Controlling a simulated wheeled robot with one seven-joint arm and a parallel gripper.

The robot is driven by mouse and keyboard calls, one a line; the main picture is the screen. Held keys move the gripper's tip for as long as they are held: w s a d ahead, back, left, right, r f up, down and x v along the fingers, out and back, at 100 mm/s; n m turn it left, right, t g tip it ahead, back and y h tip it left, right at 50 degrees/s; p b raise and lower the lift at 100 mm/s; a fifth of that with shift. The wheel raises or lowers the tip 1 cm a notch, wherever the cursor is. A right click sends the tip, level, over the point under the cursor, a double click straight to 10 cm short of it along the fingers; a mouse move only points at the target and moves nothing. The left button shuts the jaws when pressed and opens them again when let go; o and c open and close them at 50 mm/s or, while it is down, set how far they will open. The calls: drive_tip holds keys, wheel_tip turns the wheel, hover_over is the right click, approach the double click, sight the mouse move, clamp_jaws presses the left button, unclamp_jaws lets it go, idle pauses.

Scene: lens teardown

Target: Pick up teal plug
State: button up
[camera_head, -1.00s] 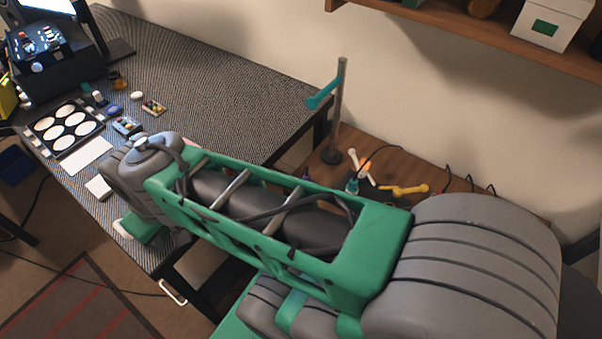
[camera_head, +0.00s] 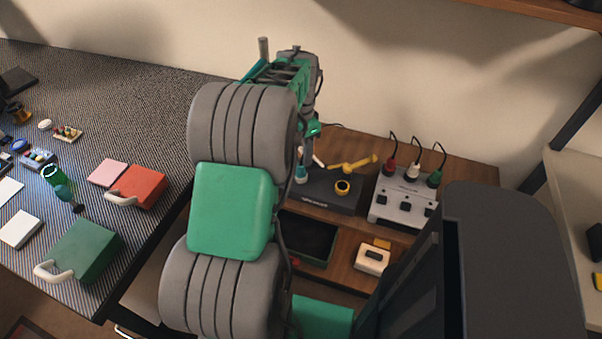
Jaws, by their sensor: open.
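The teal plug (camera_head: 435,179) stands upright in the top of a grey box (camera_head: 398,211) at the right. It is green-teal, with a black cable looping up from it. A white plug (camera_head: 411,172) and a red plug (camera_head: 389,166) stand in the same box to its left. My arm reaches up and away in the middle of the view. My gripper (camera_head: 313,130) is at its far end, small and partly hidden by my own links. It is open, apart from the teal plug, and left of and beyond it.
A dark station (camera_head: 325,197) with a yellow tool (camera_head: 353,164) and a teal-tipped bottle (camera_head: 301,174) lies left of the grey box. A dark tray (camera_head: 308,238) and a white block (camera_head: 372,259) are nearer. Red (camera_head: 142,187) and green (camera_head: 80,250) cases lie on the left desk.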

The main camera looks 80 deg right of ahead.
sight(300, 165)
wheel_tip(300, 165, down, 6)
drive_tip(key=shift+f, duration=0.25)
drive_tip(key=shift+c, duration=0.2)
clamp_jaws()
idle(0.4)
